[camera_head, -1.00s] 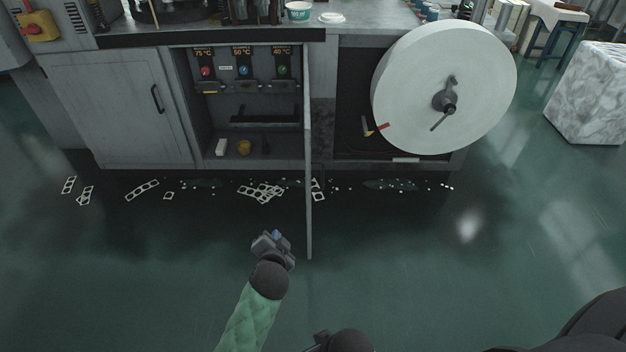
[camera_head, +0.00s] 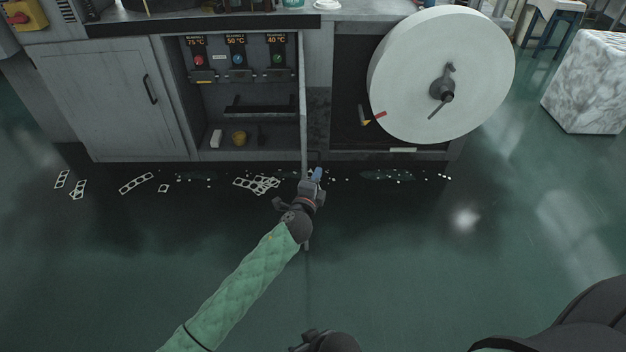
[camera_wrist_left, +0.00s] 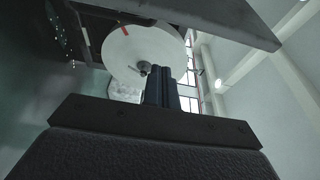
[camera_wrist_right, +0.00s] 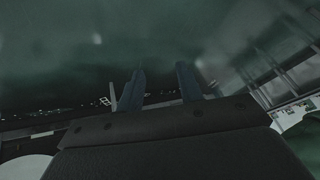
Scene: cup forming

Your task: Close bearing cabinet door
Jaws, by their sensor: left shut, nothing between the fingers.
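The bearing cabinet door (camera_head: 302,100) stands wide open, seen nearly edge-on, at the right side of the open cabinet compartment (camera_head: 240,90). My left gripper (camera_head: 317,175) is shut and empty. It overlaps the lower part of the door in the head view and hides some of it. In the left wrist view the closed fingers (camera_wrist_left: 165,88) point up below a grey slab (camera_wrist_left: 215,15), likely the door's edge. I cannot tell whether they touch. My right gripper's fingers (camera_wrist_right: 160,85) are apart and empty; in the head view only a dark part of that arm shows at the bottom.
Left of the compartment is a closed cabinet door (camera_head: 105,100) with a black handle. Right of the open door is a large white reel (camera_head: 420,60). Scraps (camera_head: 262,184) lie on the floor before the cabinets. A marble block (camera_head: 590,80) stands far right.

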